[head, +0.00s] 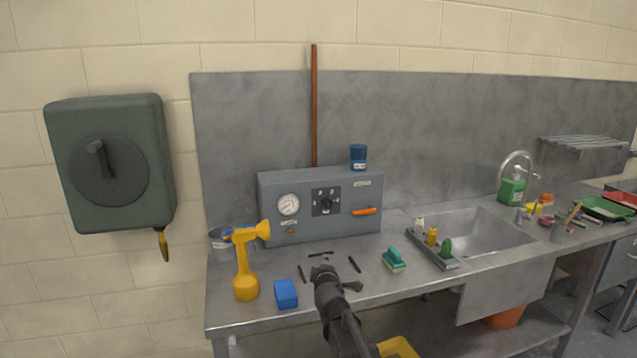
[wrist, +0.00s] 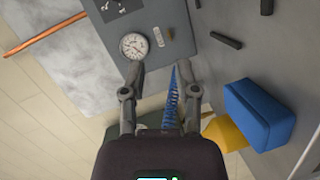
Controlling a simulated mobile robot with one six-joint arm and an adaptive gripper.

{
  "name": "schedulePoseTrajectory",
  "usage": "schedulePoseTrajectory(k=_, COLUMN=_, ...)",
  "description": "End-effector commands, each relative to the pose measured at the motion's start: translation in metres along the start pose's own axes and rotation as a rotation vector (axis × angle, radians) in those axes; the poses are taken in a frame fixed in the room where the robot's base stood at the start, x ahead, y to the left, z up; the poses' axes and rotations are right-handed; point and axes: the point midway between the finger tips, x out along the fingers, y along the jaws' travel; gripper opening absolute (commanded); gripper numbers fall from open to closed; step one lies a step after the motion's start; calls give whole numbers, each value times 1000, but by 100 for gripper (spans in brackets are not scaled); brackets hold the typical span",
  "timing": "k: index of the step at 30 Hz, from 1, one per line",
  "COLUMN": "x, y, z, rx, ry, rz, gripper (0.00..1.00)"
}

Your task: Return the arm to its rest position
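My gripper (head: 326,278) is over the front of the steel worktop (head: 400,296) in the head view, in front of the grey gauge box. In the wrist view my gripper (wrist: 160,72) has its two fingers apart. A blue coiled brush (wrist: 172,100) shows between them but looks to lie beyond them, touching neither finger. The head view does not clearly show the fingertips or any gap under them.
A yellow drill-shaped tool (head: 245,265), a blue block (head: 286,294) and a grey cup (head: 221,246) stand left of my gripper. The gauge box (head: 268,205) stands behind. Short black bars (head: 354,265) lie close by. A green-topped brush (head: 394,260) and the sink (head: 470,235) are right.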

Motion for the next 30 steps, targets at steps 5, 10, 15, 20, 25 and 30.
schedulePoseTrajectory(k=5, x=-16, y=-31, z=53, rx=163, ry=-155, rz=-97, gripper=40)
schedulePoseTrajectory(k=10, x=-43, y=-74, z=108, rx=374, ry=-353, rz=-226, gripper=40)
schedulePoseTrajectory(k=15, x=-80, y=-119, z=152, rx=578, ry=-549, rz=-360, gripper=40)
schedulePoseTrajectory(k=20, x=-122, y=-161, z=181, rx=758, ry=-732, rz=-491, gripper=40)
schedulePoseTrajectory(k=25, x=-168, y=-198, z=198, rx=920, ry=-909, rz=-627, gripper=40)
schedulePoseTrajectory(k=30, x=-199, y=-218, z=203, rx=1013, ry=-1024, rz=-721, gripper=40)
